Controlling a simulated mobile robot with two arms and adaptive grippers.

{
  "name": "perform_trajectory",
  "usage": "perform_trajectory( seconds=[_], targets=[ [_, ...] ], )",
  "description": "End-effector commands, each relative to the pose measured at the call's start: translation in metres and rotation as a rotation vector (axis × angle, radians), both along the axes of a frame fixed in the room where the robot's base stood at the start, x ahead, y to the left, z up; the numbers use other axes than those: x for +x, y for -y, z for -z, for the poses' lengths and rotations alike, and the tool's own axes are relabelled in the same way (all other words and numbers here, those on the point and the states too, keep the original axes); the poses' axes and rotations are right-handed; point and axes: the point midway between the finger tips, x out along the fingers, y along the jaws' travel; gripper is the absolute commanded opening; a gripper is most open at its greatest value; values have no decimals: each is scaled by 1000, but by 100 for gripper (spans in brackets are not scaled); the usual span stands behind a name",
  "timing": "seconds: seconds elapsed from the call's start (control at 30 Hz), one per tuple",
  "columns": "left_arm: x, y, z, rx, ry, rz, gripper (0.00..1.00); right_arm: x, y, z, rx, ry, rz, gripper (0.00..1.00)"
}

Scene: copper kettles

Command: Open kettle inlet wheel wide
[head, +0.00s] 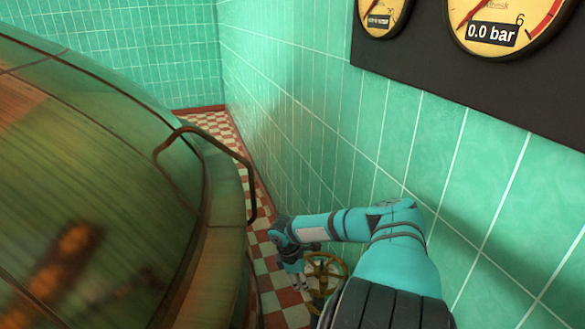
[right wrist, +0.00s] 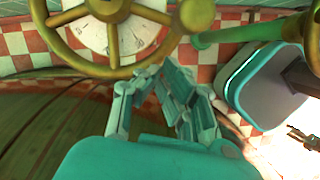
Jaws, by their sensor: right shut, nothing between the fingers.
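The brass inlet wheel (head: 326,268) is low between the kettle and the tiled wall in the head view, partly hidden by my right arm. In the right wrist view its rim and spokes (right wrist: 112,42) cross the top, with a pale marked dial (right wrist: 131,38) behind them. My right gripper (head: 296,284) is beside the wheel, on its left in the head view. It is shut and empty, its fingers (right wrist: 165,78) just below the wheel rim in the right wrist view. I cannot tell whether they touch it. My left gripper is not in view.
The large copper and green kettle (head: 90,170) fills the left, with a bent handle bar (head: 238,158) on its side. Gauges (head: 500,20) on a dark panel hang on the tiled wall; one reads 0.0 bar. A green pipe (right wrist: 235,35) runs beside the wheel. The gap is narrow.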

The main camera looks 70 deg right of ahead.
Motion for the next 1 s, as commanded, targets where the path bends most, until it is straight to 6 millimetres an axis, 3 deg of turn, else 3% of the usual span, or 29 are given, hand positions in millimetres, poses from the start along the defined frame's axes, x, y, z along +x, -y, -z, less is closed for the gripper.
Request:
perform_trajectory(
  seconds=[0.2,0.6,1.0],
  targets=[
    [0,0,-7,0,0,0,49,-16,6,0,3,-1,-1,0],
    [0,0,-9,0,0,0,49,-17,6,-1,4,-1,-6,0],
    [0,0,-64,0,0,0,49,-40,6,-5,4,-6,-236,0]
  ],
)
